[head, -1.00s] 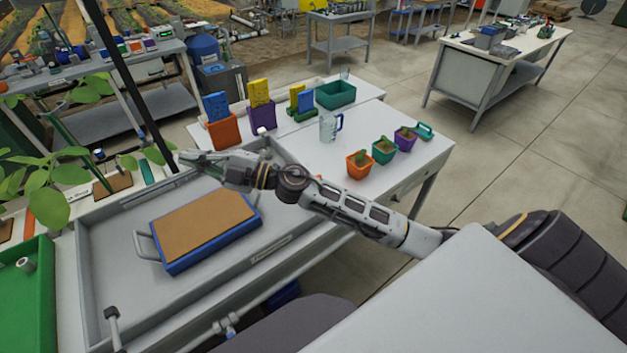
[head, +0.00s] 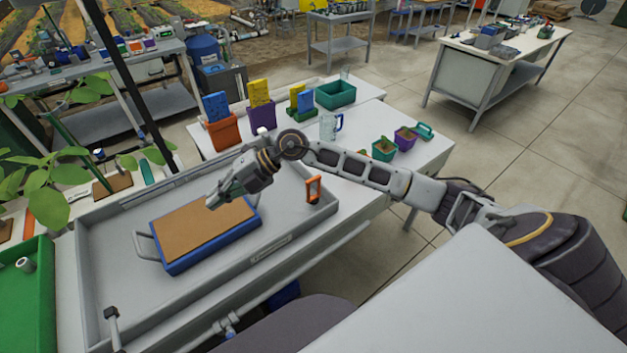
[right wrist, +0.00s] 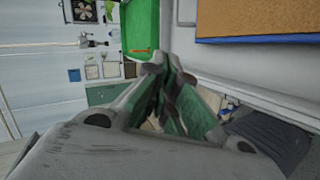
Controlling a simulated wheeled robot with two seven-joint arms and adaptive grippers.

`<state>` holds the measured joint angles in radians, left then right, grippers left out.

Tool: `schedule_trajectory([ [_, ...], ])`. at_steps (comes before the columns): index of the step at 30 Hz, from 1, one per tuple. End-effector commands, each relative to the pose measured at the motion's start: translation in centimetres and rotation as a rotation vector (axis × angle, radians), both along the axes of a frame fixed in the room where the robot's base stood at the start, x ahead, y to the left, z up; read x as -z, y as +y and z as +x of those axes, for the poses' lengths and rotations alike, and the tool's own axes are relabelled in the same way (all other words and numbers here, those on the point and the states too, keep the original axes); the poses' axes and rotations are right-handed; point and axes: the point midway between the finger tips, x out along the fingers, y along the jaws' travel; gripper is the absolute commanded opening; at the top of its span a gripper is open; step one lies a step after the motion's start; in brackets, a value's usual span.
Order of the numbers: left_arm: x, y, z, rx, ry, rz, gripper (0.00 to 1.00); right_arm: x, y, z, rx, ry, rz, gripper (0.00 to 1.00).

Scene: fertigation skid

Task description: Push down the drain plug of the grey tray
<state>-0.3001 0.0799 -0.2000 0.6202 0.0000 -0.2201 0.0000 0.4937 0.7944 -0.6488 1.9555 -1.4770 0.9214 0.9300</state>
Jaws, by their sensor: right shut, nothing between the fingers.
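The grey tray (head: 110,262) is wide and shallow, on the bench in the head view. An upright orange loop handle (head: 314,187) with a dark lower part stands at its right end; it may be the drain plug, but I cannot be sure. My right gripper (head: 212,202) is shut and empty, left of the orange handle. It overlaps the far edge of the brown pad in the picture, and its height above it is unclear. In the right wrist view my closed fingers (right wrist: 168,88) fill the middle. My left gripper is out of view.
A blue-framed brown pad (head: 205,232) with a grey side handle lies in the tray. A grey T-shaped post (head: 112,320) stands at the front left. Behind are an orange holder (head: 224,132), a glass jug (head: 328,128) and small pots (head: 384,149). A green tray (head: 22,300) sits left.

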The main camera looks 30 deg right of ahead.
Motion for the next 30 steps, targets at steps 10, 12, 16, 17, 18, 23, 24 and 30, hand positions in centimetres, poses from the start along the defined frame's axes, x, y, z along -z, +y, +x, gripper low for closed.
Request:
schedule_trajectory([
  [10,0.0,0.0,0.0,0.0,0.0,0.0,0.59,3.7,-6.7,0.9,-0.008,0.053,-0.348,0.0],
  [12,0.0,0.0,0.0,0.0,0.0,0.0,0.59,4.3,-8.4,1.1,0.0,0.069,-0.42,0.0],
  [16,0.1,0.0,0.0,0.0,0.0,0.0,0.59,4.9,-11.8,1.6,0.025,0.099,-0.55,0.0],
  [17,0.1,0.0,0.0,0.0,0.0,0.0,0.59,5.1,-12.6,1.7,0.032,0.104,-0.581,0.0],
  [18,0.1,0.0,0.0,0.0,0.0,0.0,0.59,5.2,-13.7,1.8,0.044,0.116,-0.619,0.0],
  [23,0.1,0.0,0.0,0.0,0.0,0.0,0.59,5.3,-18.4,2.3,0.099,0.159,-0.777,0.0],
  [24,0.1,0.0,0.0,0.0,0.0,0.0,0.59,5.2,-19.5,2.3,0.115,0.171,-0.816,0.0],
  [30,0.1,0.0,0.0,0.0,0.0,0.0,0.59,4.4,-25.0,2.6,0.203,0.228,-0.983,0.0],
])
